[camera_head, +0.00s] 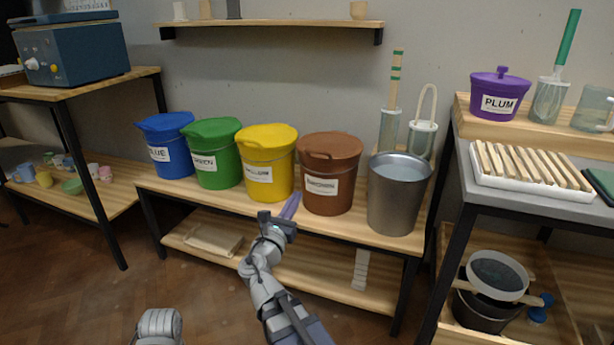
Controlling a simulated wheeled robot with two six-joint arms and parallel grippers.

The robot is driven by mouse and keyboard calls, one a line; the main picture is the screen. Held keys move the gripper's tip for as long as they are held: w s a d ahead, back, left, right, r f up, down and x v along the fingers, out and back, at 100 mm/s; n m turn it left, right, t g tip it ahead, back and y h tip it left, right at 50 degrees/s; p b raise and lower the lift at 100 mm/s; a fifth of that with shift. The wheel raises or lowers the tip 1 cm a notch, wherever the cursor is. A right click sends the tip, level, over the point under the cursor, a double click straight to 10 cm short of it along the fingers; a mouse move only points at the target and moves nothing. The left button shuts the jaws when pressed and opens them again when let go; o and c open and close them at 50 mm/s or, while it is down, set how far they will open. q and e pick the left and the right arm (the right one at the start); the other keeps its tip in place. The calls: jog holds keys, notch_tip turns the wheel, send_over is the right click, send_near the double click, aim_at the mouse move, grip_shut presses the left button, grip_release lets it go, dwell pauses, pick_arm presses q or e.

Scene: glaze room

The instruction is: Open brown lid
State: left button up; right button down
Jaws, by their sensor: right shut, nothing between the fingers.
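The brown bucket (328,196) stands on the wooden bench with its brown lid (330,146) lying on top, covering it. A white label is on the bucket's front. My right gripper (290,207) is shut and empty, in front of the bench between the yellow bucket and the brown bucket, below the lid's level. It looks apart from the lid; whether it touches a bucket I cannot tell. A grey part of my other arm (158,327) shows at the bottom edge, but its gripper is not in view.
Yellow (268,190), green (214,174) and blue (168,157) lidded buckets stand left of the brown one. A metal bucket of pale liquid (393,206) stands close on its right. A grey-topped table (534,200) is at the right. The floor in front is clear.

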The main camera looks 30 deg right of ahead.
jog(key=r+p+x, duration=0.3)
jog(key=p+x, duration=0.2)
jog(key=x, duration=0.7)
